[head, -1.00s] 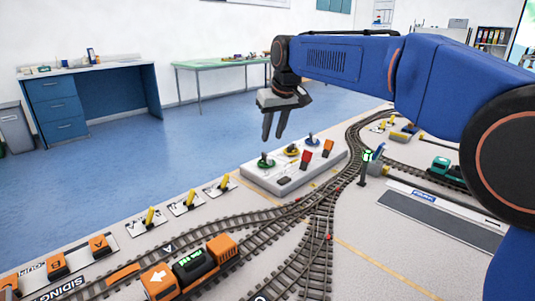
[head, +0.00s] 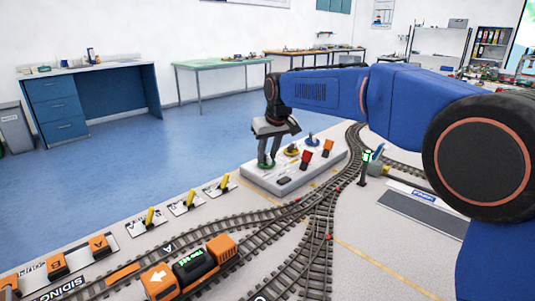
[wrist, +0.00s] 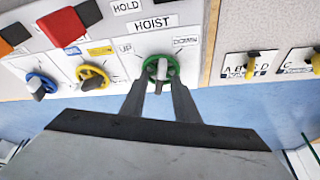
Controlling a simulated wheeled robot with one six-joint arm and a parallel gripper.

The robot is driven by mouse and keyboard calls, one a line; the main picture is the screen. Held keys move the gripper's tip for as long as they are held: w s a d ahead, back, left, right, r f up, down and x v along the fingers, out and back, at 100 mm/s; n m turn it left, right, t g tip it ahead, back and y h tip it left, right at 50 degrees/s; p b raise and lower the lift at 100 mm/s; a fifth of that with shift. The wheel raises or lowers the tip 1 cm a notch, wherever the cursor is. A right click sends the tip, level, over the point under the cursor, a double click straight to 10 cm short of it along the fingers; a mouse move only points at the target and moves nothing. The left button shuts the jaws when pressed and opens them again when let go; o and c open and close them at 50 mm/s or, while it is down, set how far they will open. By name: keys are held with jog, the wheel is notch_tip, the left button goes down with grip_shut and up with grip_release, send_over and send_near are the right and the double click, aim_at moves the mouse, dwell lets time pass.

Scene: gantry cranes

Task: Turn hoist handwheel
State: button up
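The hoist handwheel is a green ring with a grey grip across its middle. In the wrist view the handwheel (wrist: 169,67) sits under the label HOIST, between UP on the left and DOWN on the right. My gripper (wrist: 159,84) points at it with its two fingers apart, one toward each side of the wheel. Whether the fingertips touch the wheel or its grip I cannot tell. In the head view my gripper (head: 267,161) points down over the near left end of the control panel (head: 258,183), and its fingers hide most of the green wheel.
A yellow handwheel (wrist: 90,79) and a blue one (wrist: 38,84) stand to the left in the wrist view. Red (wrist: 63,27) and orange (wrist: 14,34) rockers are above them. Yellow levers (head: 187,199) and an orange locomotive (head: 160,280) are on the layout.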

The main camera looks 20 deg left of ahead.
grip_shut()
jog(key=shift+n, duration=0.3)
jog(key=n, duration=0.1)
jog(key=n+g, duration=0.1)
jog(key=n, duration=0.1)
jog(key=n+g+y, duration=0.1)
jog(key=n, duration=0.1)
jog(key=shift+w+d, duration=0.1)
jog(key=shift+w, duration=0.2)
jog(key=n+g, duration=0.1)
jog(key=n, duration=0.3)
jog(key=shift+w+g, duration=0.1)
jog(key=shift+g, duration=0.2)
jog(key=shift+n+g, duration=0.6)
jog(key=shift+n, duration=1.3)
jog(key=shift+w, duration=0.1)
grip_release()
